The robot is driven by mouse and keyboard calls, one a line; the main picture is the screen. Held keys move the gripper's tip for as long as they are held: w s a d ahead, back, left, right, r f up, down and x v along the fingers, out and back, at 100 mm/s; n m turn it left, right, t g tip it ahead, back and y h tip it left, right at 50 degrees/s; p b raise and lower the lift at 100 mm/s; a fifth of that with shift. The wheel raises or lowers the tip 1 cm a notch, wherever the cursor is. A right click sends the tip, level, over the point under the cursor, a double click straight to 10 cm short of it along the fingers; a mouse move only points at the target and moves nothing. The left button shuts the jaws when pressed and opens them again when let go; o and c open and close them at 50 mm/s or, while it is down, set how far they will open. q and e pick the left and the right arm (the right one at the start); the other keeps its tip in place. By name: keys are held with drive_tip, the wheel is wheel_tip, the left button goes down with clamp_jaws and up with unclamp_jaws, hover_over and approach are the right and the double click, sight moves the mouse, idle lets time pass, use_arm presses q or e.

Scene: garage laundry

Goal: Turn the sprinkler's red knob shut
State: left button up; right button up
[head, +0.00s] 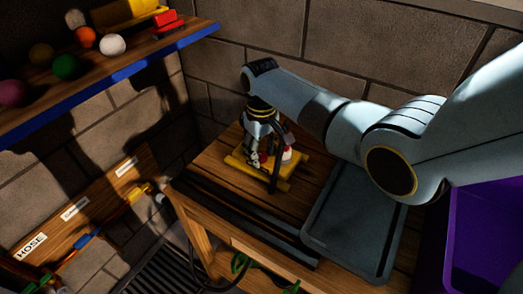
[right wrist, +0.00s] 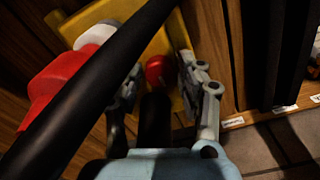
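The sprinkler has a yellow base (head: 238,162) on the wooden bench in the head view; the base also shows in the right wrist view (right wrist: 117,14). A small round red knob (right wrist: 158,70) shows between and beyond the fingers of my right gripper (right wrist: 158,80). The fingers stand apart, with gaps beside the knob, and I see no grip on it. In the head view my right gripper (head: 260,150) points down over the yellow base and hides the knob. A larger red and white part (right wrist: 62,78) lies left of the gripper in the wrist view. My left gripper is out of view.
A black tube (right wrist: 90,85) crosses close in front of the wrist camera. A grey tray (head: 350,225) lies right of the sprinkler, with a purple bin (head: 485,240) beyond. A shelf (head: 100,75) with balls hangs at upper left. A brick wall stands behind.

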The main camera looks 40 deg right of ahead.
sight(261, 155)
drive_tip(key=shift+r, duration=0.1)
wheel_tip(261, 155, up, 12)
idle(0.4)
idle(0.4)
